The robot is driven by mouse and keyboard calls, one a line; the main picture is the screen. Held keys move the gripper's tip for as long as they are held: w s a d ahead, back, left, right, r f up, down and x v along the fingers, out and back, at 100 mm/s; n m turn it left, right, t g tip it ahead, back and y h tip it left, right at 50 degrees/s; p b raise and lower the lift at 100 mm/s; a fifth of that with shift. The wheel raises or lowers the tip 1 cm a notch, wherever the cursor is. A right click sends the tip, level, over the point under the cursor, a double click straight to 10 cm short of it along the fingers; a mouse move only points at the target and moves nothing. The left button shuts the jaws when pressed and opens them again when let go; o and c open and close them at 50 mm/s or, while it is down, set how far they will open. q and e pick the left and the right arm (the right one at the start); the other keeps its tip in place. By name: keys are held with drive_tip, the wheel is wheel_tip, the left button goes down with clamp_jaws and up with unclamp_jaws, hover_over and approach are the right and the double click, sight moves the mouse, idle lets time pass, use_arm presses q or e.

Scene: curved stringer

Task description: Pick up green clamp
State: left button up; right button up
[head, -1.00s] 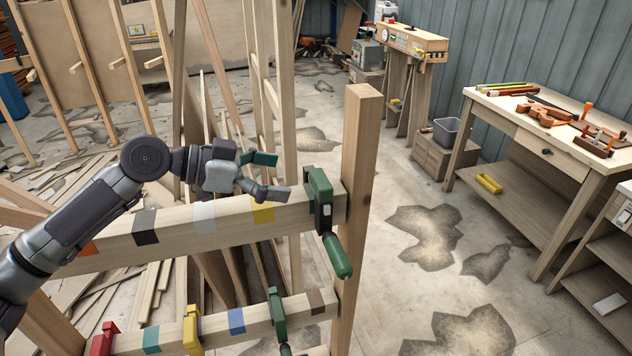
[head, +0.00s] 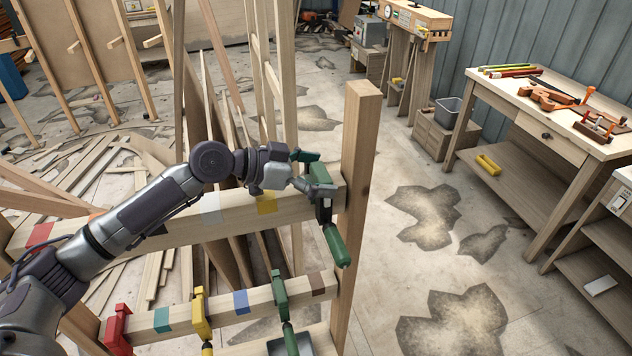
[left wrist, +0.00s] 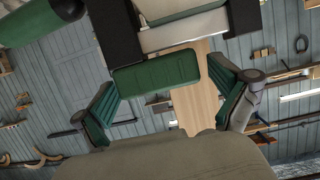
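The upper green clamp (head: 337,246) sits on the right end of the upper wooden rail, beside the post, its green handle hanging down. My left gripper (head: 311,172) is at the top of this clamp, its fingers spread apart. In the left wrist view, the clamp's green block (left wrist: 155,78) shows between the two green-padded fingers, with a gap on each side. A second green clamp (head: 280,292) is on the lower rail. My left gripper partly hides the upper clamp's top in the head view. My right gripper is not seen.
The upper rail (head: 190,222) carries coloured bands. A yellow clamp (head: 201,316) and a red clamp (head: 118,330) are on the lower rail. The upright post (head: 358,180) stands close right of my left gripper. A workbench (head: 500,91) with tools stands at right; floor between is open.

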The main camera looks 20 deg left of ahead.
use_arm(q)
drive_tip(key=c, duration=1)
drive_tip(key=shift+r, duration=0.15)
drive_tip(key=shift+c, duration=0.5)
wheel_tip(320, 180, up, 9)
drive_tip(key=shift+f+b, duration=0.1)
drive_tip(key=shift+b, duration=1.15)
drive_tip(key=shift+r, duration=0.6)
